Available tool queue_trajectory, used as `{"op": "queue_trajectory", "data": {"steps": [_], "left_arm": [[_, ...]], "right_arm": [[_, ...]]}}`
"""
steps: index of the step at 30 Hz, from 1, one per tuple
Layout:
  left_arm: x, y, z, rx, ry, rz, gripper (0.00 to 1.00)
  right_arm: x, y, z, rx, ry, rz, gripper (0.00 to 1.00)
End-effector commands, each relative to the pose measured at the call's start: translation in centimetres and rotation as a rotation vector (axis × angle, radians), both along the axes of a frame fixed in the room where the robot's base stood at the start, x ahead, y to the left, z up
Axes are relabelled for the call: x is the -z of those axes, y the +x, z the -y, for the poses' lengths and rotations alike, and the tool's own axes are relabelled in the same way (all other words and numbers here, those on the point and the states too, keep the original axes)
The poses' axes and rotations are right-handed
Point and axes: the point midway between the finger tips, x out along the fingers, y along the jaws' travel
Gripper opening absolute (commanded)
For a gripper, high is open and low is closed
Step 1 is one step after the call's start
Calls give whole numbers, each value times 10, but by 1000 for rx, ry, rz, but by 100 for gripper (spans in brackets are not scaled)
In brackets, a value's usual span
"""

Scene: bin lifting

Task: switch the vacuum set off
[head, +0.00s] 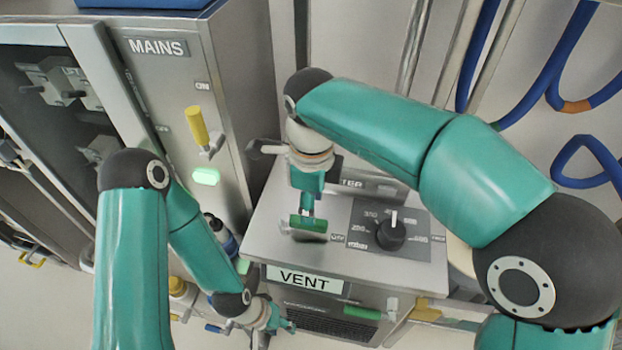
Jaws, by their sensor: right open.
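The vacuum set (285,250) is a grey metal box in the middle, with a black dial (391,233) on a mbar scale on its top. A green switch piece (308,222) sits on the top, left of the dial, beside a small label too small to read surely. My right gripper (309,207) points down from above and is open right over the green piece; I cannot tell whether it touches. Its fingers partly hide the switch. My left gripper (283,324) is low, in front of the box's lower left; its fingers are too small to read.
A MAINS cabinet (230,110) with a yellow handle (196,124) and a lit green lamp (206,176) stands at left. A VENT label (304,280) and green handle (362,312) are on the box's front. Blue hoses (545,85) hang at upper right.

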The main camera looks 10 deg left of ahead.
Motion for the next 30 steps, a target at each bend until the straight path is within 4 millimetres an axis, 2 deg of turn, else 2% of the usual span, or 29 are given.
{"op": "queue_trajectory", "data": {"steps": [1,6,12,30], "left_arm": [[0,0,0,0,0,0,40],[0,0,0,0,0,0,40],[0,0,0,0,0,0,40],[-2,0,0,0,0,0,40]], "right_arm": [[-12,1,-1,1,4,4,48],[-42,1,-1,0,4,3,48],[-62,1,0,1,2,2,48],[-67,1,0,1,1,1,48]]}}
